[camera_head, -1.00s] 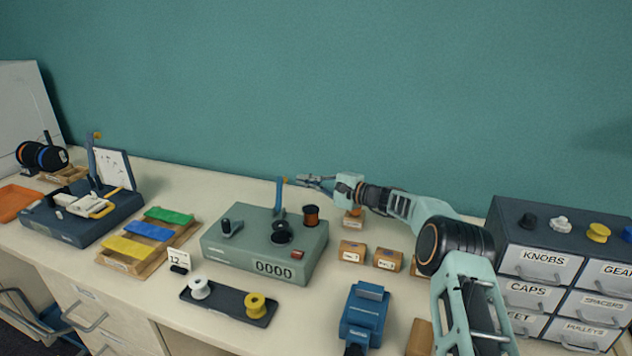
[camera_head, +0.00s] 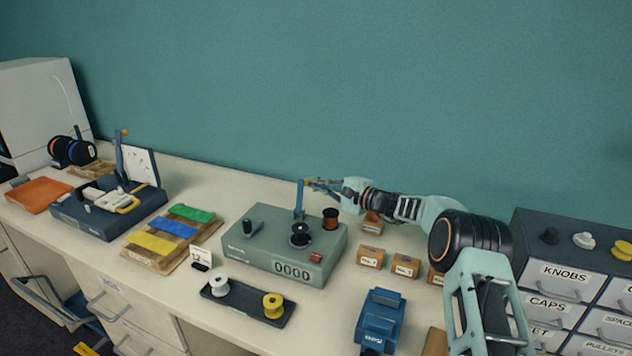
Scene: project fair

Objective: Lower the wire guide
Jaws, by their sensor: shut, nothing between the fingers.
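The wire guide appears to be the upright blue arm (camera_head: 298,198) with an orange tip, at the back of the grey-green winder (camera_head: 262,262). It stands nearly vertical. My gripper (camera_head: 308,184) comes in from the right at the height of the guide's top. Its fingers are shut and empty, with the tips right beside the orange tip; I cannot tell whether they touch it. The winder also carries a black bobbin (camera_head: 300,236), a copper wire spool (camera_head: 331,218), a dark crank knob (camera_head: 247,227), a red button (camera_head: 316,257) and a counter reading 0000 (camera_head: 292,272).
A dark tray (camera_head: 246,298) with white and yellow spools lies in front. Small cardboard boxes (camera_head: 371,256) and a blue device (camera_head: 381,318) stand right. Coloured strips (camera_head: 172,228) and another blue machine (camera_head: 110,215) are left. Labelled drawers (camera_head: 556,275) stand far right.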

